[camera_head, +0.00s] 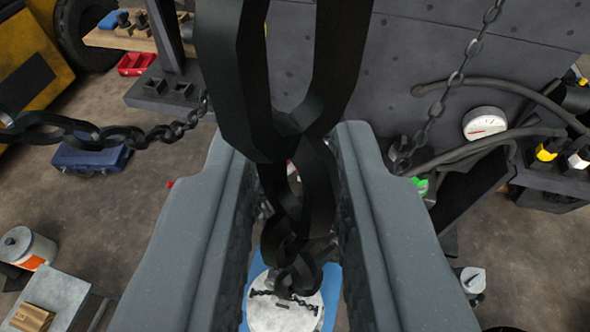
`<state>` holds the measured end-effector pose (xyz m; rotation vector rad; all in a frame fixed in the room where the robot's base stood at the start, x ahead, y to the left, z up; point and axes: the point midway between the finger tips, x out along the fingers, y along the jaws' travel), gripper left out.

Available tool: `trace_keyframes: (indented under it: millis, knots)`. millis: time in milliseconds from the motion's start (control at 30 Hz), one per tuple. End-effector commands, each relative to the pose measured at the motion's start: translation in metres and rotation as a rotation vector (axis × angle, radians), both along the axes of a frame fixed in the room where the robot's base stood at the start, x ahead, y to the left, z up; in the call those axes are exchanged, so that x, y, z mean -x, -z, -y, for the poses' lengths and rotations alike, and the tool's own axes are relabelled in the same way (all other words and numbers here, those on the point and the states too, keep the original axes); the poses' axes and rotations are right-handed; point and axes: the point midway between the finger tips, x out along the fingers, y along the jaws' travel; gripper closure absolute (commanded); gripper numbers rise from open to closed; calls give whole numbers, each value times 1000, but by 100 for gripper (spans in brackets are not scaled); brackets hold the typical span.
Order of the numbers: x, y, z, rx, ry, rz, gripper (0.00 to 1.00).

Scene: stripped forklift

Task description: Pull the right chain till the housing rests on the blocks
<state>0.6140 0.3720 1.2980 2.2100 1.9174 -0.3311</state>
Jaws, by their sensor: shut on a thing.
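A dark chain (295,205) with large links runs from the top of the picture down between the grey fingers of my gripper (288,165). The fingers are shut on this chain. Its lower links hang over a round white plate or lid (285,312) with a chain drawing, on a blue surface. A second dark chain (110,135) stretches across the left side. A third chain (455,80) hangs at the upper right. I cannot make out the housing or the blocks it rests on with certainty.
A dark panel (420,50) with holes fills the upper right. A white dial gauge (485,123) and dark hoses (490,85) are at the right. A blue toolbox (92,158), a red tray (137,64) and a lidded can (28,248) stand at the left. Some brown floor is bare.

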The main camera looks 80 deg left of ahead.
Motion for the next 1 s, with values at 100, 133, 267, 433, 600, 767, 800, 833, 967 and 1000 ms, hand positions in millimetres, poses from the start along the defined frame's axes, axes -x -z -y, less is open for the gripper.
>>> trace_keyframes:
  millis: [100,133,267,433,600,767,800,833,967,1000]
  knots:
    - [-3,24,3,3,8,-2,100]
    - [-3,27,3,3,8,-2,100]
    - [-4,44,3,3,8,-2,100]
    - [-4,66,3,4,9,-3,100]
    - [-4,88,3,4,9,-3,100]
    - [-4,108,3,4,9,-3,100]
    - [-4,113,3,4,9,-3,100]
    - [-4,118,3,2,9,-4,100]
    - [-4,136,4,3,8,-4,100]
    - [-4,138,4,3,8,-5,100]
